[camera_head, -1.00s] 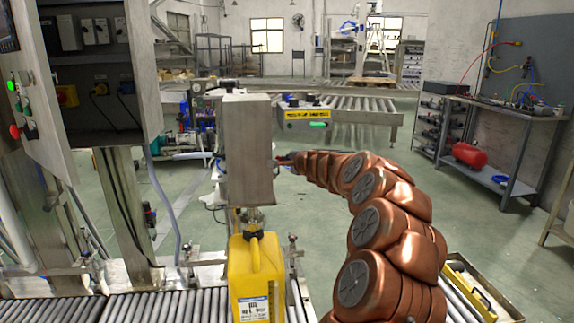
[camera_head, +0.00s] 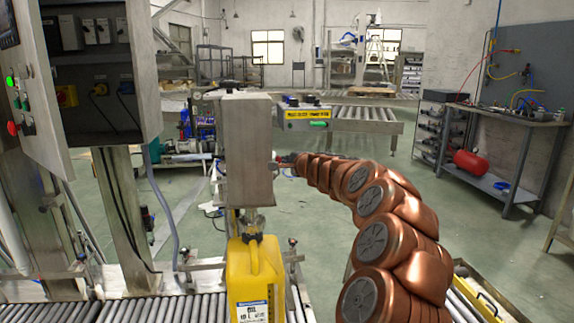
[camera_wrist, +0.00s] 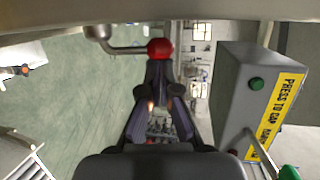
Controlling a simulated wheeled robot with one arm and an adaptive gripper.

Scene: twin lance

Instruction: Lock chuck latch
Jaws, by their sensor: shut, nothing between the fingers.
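A bent metal lever with a red ball knob (camera_wrist: 159,48), likely the chuck latch, shows at the top of the wrist view. It joins a round metal stub at upper left. My gripper (camera_wrist: 158,75) is shut and empty, its dark fingertips just below the knob; I cannot tell whether they touch it. In the head view my arm reaches to the right side of a grey metal housing (camera_head: 248,150), where the knob and fingertips are too small to make out. Below the housing, a metal chuck (camera_head: 254,222) sits over the neck of a yellow jerrycan (camera_head: 255,272).
The jerrycan stands on a roller conveyor (camera_head: 140,308). A control cabinet (camera_head: 100,70) stands at left. The wrist view shows a grey box with a yellow label (camera_wrist: 275,110) and green button at right. A workbench (camera_head: 510,115) stands far right; green floor lies open between.

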